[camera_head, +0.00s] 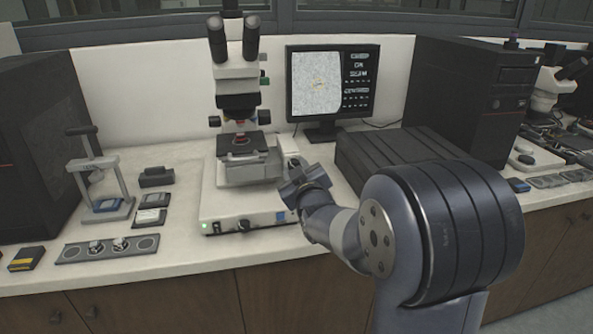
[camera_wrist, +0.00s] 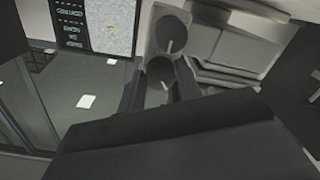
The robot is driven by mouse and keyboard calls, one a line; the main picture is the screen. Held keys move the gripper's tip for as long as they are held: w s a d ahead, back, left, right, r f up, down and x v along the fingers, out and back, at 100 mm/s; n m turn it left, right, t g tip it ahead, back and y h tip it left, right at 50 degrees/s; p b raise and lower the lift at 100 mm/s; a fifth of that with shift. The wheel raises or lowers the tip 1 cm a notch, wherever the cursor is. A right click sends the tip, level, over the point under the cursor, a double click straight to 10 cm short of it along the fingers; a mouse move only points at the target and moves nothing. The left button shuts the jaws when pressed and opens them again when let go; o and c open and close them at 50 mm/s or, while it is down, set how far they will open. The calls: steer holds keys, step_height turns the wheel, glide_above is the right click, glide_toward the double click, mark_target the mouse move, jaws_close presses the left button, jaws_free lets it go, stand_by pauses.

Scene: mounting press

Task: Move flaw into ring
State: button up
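The microscope (camera_head: 238,95) stands on the bench with a stage (camera_head: 250,165) under its head. The monitor (camera_head: 332,82) shows a grey speckled picture with a small yellow mark (camera_head: 317,83) near its middle; flaw and ring are too small to tell apart. The monitor also shows, upside down, in the wrist view (camera_wrist: 118,25). My gripper (camera_head: 303,182) is at the right side of the stage. In the wrist view, its fingers (camera_wrist: 160,82) flank the nearer of two dark round knobs (camera_wrist: 162,72) closely on both sides. The other knob (camera_wrist: 170,38) is free. Each knob has a white line.
A low black ribbed box (camera_head: 395,155) stands right of my gripper, with a black tower (camera_head: 465,95) behind it. Left are a small press (camera_head: 100,180), small trays (camera_head: 150,208) and a grey holder strip (camera_head: 108,248). Another microscope (camera_head: 555,85) is at far right.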

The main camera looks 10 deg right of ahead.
steer(key=o, duration=0.4)
steer(key=shift+c, duration=0.2)
steer(key=shift+s, duration=0.15)
steer(key=s+b, duration=0.1)
steer(key=s, duration=0.9)
steer(key=shift+s+d, duration=0.15)
steer(key=shift+s, duration=0.15)
steer(key=shift+r, duration=0.1)
stand_by(0.8)
